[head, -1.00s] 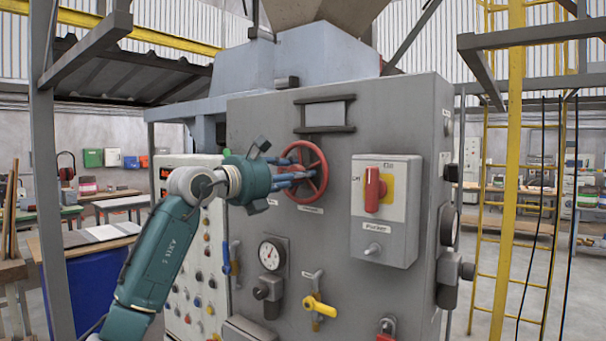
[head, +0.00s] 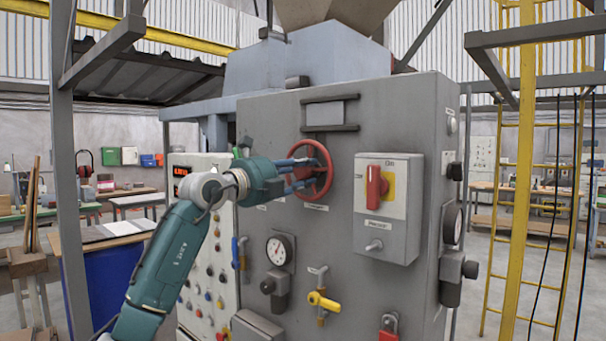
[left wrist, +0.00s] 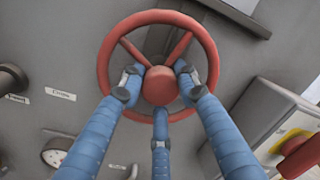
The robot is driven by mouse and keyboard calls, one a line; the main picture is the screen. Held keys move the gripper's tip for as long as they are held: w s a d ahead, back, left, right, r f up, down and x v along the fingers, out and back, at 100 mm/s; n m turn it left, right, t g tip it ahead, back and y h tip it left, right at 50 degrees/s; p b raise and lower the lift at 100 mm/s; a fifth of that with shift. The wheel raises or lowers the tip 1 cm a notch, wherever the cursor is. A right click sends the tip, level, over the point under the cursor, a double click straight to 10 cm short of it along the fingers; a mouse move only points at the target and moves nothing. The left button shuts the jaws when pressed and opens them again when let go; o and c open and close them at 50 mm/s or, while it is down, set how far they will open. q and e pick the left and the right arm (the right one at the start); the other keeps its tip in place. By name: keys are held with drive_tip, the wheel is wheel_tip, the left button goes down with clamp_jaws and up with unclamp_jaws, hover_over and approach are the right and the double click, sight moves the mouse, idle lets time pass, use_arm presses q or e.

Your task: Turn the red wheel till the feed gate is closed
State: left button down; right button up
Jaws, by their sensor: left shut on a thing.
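The red wheel (head: 329,178) is on the front of the grey machine cabinet, below a small framed window. My left gripper (head: 312,172) reaches it from the left in the head view. In the left wrist view its three blue fingers (left wrist: 160,92) are closed around the hub of the red wheel (left wrist: 107,62), with fingertips among the spokes. The gripper is shut on the wheel. Part of the wheel's left side is behind the fingers in the head view. The feed gate cannot be made out. My right gripper is not in view.
Right of the wheel, a switch box (head: 386,205) with a red knob juts from the panel. Below are a round gauge (head: 279,250) and a yellow-handled valve (head: 322,302). A button panel (head: 203,262) stands at left. A yellow post (head: 513,220) and ladder stand right.

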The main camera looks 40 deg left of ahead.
use_arm(q)
drive_tip(key=n, duration=0.3)
drive_tip(key=n+b, duration=0.1)
drive_tip(key=n, duration=0.2)
drive_tip(key=shift+w+d+f+n+y, duration=0.1)
drive_tip(key=shift+d+f+n+y, duration=0.1)
drive_tip(key=shift+n+y, duration=0.15)
drive_tip(key=n, duration=0.4)
drive_tip(key=shift+n+y, duration=0.25)
drive_tip(key=shift+n, duration=0.1)
drive_tip(key=shift+a+r+n, duration=0.1)
drive_tip(key=shift+n, duration=1)
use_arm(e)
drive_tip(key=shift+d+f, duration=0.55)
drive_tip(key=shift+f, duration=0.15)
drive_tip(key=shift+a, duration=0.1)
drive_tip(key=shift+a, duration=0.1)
use_arm(q)
drive_tip(key=c, duration=1.3)
unclamp_jaws()
drive_tip(key=shift+s+a+r, duration=0.1)
drive_tip(key=shift+s, duration=0.1)
drive_tip(key=s, duration=1.1)
drive_tip(key=shift+s+a+f, duration=0.15)
drive_tip(key=shift+s+f, duration=0.25)
